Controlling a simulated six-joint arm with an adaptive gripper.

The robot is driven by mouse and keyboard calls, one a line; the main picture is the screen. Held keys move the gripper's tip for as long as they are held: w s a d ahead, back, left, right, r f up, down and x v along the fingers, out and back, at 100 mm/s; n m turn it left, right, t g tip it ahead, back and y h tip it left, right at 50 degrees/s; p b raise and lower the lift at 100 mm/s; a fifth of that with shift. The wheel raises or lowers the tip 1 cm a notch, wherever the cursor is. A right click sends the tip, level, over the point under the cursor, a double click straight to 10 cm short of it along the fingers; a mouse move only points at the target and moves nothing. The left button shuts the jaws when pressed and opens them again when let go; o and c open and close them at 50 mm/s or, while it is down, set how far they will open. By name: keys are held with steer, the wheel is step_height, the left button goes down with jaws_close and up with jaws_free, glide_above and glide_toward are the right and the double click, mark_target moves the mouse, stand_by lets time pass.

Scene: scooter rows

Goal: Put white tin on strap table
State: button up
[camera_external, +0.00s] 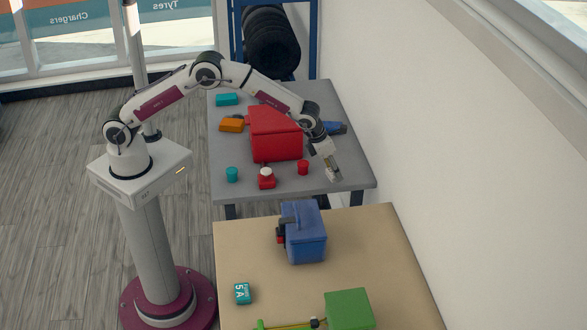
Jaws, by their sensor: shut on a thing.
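My gripper (333,172) points down over the front right part of the grey table (352,183). It is shut on a small whitish thing, which looks like the white tin (331,175); the fingers partly hide it. I cannot tell whether the tin touches the grey table or is just above it. The tan table (388,285) stands in front of the grey one. A yellow-green strap (285,325) lies on it at the bottom edge of the picture, so it looks like the strap table.
On the grey table are a big red box (276,140), a red tin (303,167), a teal tin (232,174) and a red item with a white top (266,180). The tan table bears a blue box (305,240), a green box (349,310) and a teal block (242,293). Its right side is clear.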

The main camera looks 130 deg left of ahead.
steer(key=w+d+r+m+t, duration=0.1)
steer(key=w+d+r+m, duration=0.3)
steer(key=w+d+r, duration=0.55)
steer(key=w+d+r+m, duration=0.1)
steer(key=d+r, duration=0.1)
steer(key=d, duration=0.7)
steer(key=w+d+r+m+h, duration=0.1)
steer(key=w+d+r, duration=0.1)
steer(key=d, duration=0.8)
steer(key=w+d+r+m+t+h, duration=0.1)
steer(key=d+r, duration=0.1)
steer(key=d, duration=0.8)
steer(key=shift+w+r, duration=0.2)
steer(key=shift+w, duration=0.05)
glide_above(278, 286)
steer(key=s, duration=0.1)
step_height(278, 286, down, 5)
steer(key=shift+s+d, duration=0.25)
steer(key=shift+s, duration=0.05)
steer(key=shift+f, duration=0.1)
steer(key=shift+f, duration=2.45)
steer(key=shift+f, duration=2.5)
